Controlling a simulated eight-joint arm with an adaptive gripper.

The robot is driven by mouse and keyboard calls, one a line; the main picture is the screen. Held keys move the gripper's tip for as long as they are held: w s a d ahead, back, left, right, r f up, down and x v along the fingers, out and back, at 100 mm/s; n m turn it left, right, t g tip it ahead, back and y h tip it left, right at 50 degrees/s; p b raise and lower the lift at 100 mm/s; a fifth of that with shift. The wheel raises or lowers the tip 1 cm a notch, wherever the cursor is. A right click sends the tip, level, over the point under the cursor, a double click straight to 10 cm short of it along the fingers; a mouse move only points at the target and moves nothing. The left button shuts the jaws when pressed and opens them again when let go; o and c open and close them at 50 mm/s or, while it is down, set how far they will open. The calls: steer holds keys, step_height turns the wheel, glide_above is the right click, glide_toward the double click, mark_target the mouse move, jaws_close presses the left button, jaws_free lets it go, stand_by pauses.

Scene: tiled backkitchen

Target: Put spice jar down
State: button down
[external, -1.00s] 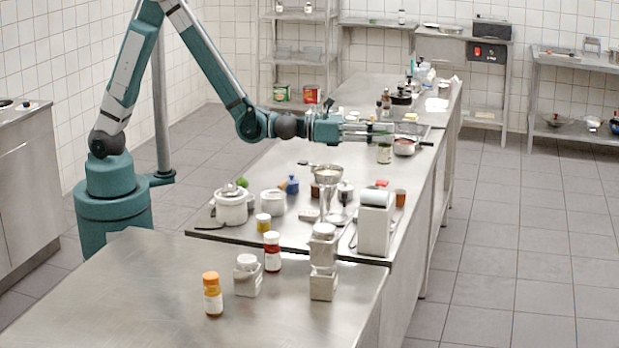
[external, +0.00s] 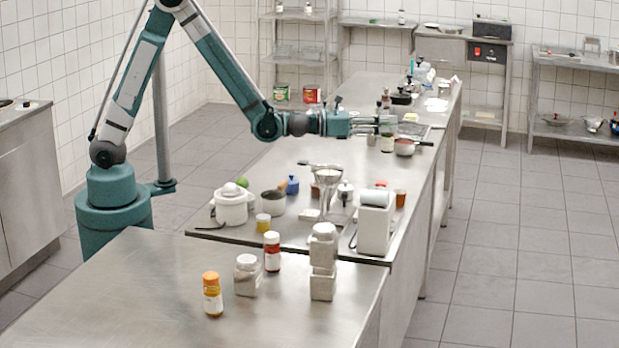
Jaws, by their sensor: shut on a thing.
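My gripper (external: 386,124) reaches out level to the right over the far part of the long steel counter.
Dark bottles (external: 386,103) stand behind the gripper. An orange-capped jar (external: 212,295) is on the front table. The counter left of the held jar is fairly clear.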

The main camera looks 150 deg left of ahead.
steer(key=shift+s+r+g, duration=0.15)
steer(key=shift+s, duration=0.5)
steer(key=shift+s+r+g, duration=0.1)
steer(key=shift+s+g, duration=0.05)
steer(key=shift+s, duration=0.5)
step_height(320, 180, down, 6)
steer(key=b, duration=0.3)
steer(key=shift+w+f, duration=0.2)
steer(key=shift+w+f+b, duration=0.1)
steer(key=shift+f+b, duration=0.95)
steer(key=shift+f, duration=0.85)
steer(key=shift+f, duration=0.1)
steer(key=c, duration=2.1)
jaws_free()
steer(key=shift+c, duration=0.2)
steer(key=shift+o, duration=0.2)
